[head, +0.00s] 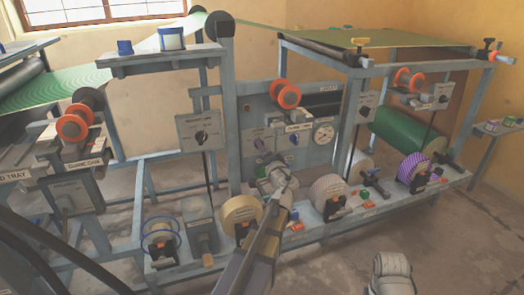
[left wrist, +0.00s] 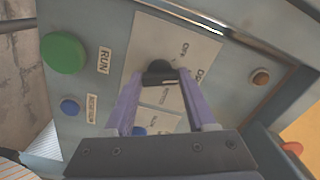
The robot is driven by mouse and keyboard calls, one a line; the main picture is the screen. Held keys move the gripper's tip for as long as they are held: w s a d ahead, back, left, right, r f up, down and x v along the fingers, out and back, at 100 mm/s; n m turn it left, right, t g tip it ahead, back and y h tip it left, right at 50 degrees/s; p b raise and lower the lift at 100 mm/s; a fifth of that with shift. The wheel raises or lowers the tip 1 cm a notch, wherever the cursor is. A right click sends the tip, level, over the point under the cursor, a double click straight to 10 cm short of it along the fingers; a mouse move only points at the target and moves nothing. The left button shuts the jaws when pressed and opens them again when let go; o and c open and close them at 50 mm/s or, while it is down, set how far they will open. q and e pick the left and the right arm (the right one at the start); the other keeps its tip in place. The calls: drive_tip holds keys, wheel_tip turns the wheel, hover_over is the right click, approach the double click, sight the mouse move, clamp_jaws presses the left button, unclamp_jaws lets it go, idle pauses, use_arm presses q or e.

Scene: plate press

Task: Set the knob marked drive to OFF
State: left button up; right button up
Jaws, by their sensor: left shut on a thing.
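In the left wrist view, a black knob (left wrist: 158,70) stands on a pale label plate (left wrist: 200,40) of a grey panel. OFF is printed to the right of the knob, with a partly cut-off label starting with D beyond it. My left gripper (left wrist: 160,82) has its two purple fingers on either side of the knob and is shut on it. Which mark the knob points at cannot be told. In the head view my left gripper (head: 267,160) is at the middle panel of the press, and the knob is hidden there.
The wrist view shows a green button (left wrist: 64,53) beside a RUN label, a blue button (left wrist: 69,106) and a brown-red button (left wrist: 260,77) near the knob. In the head view, a tan roll (head: 240,210) and a grey roll (head: 328,190) stand on the low shelf near my left arm.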

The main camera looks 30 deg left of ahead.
use_arm(q)
drive_tip(key=n, duration=0.7)
drive_tip(key=shift+f, duration=0.1)
drive_tip(key=shift+n, duration=0.3)
idle(0.4)
drive_tip(key=o, duration=1.4)
drive_tip(key=shift+c, duration=0.2)
drive_tip(key=v, duration=0.7)
drive_tip(key=shift+s+d, duration=0.2)
drive_tip(key=shift+d, duration=0.15)
